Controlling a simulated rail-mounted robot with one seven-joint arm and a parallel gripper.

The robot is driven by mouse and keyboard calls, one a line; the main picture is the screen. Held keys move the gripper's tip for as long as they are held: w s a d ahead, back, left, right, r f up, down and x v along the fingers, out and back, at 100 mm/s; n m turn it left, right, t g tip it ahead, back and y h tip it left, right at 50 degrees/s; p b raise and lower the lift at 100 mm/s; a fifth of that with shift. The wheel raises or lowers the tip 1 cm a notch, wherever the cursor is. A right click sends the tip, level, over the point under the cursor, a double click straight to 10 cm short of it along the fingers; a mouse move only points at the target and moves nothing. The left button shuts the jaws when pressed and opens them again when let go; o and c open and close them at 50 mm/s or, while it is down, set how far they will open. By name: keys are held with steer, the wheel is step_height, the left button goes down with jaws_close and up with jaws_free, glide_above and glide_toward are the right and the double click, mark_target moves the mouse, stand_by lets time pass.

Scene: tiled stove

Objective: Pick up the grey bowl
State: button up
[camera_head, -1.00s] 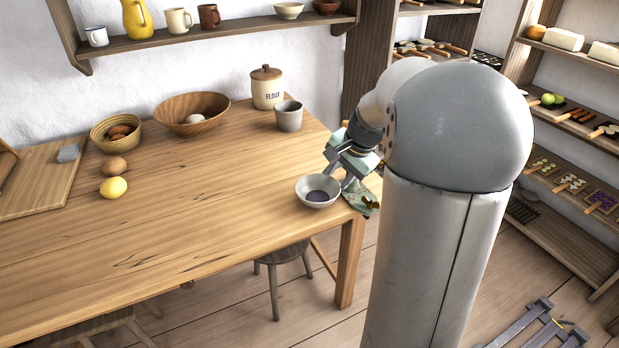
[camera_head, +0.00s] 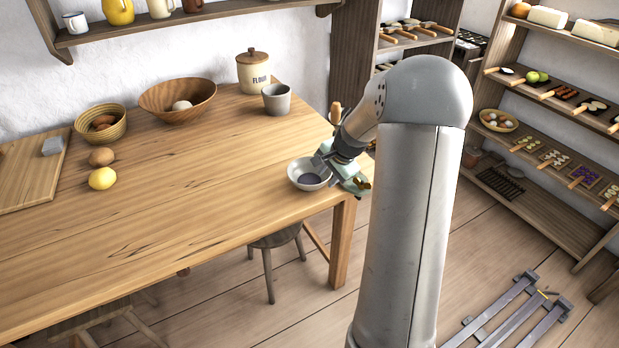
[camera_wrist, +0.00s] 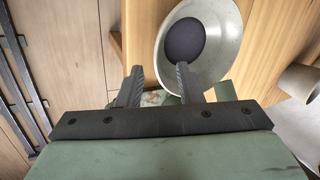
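The grey bowl (camera_head: 297,173) stands upright on the wooden table near its right front corner. Its inside is pale, with a dark round patch at the bottom. My gripper (camera_head: 322,162) is low at the bowl's right rim. In the wrist view, my gripper (camera_wrist: 159,74) is open, its dark fingers apart. The right finger overlaps the near part of the bowl (camera_wrist: 228,62), while the left finger is outside the rim. I cannot tell whether either finger touches it.
A green patterned item (camera_head: 355,184) lies at the table corner beside the bowl. A grey cup (camera_head: 276,100) and flour jar (camera_head: 253,74) stand farther back. A wooden bowl (camera_head: 150,100), basket (camera_head: 92,134) and lemon (camera_head: 102,179) are left. The table's middle is clear.

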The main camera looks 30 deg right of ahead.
mark_target(323, 182)
steer(key=x, duration=0.4)
steer(key=shift+w+a+f, duration=0.1)
steer(key=shift+f, duration=0.05)
jaws_close()
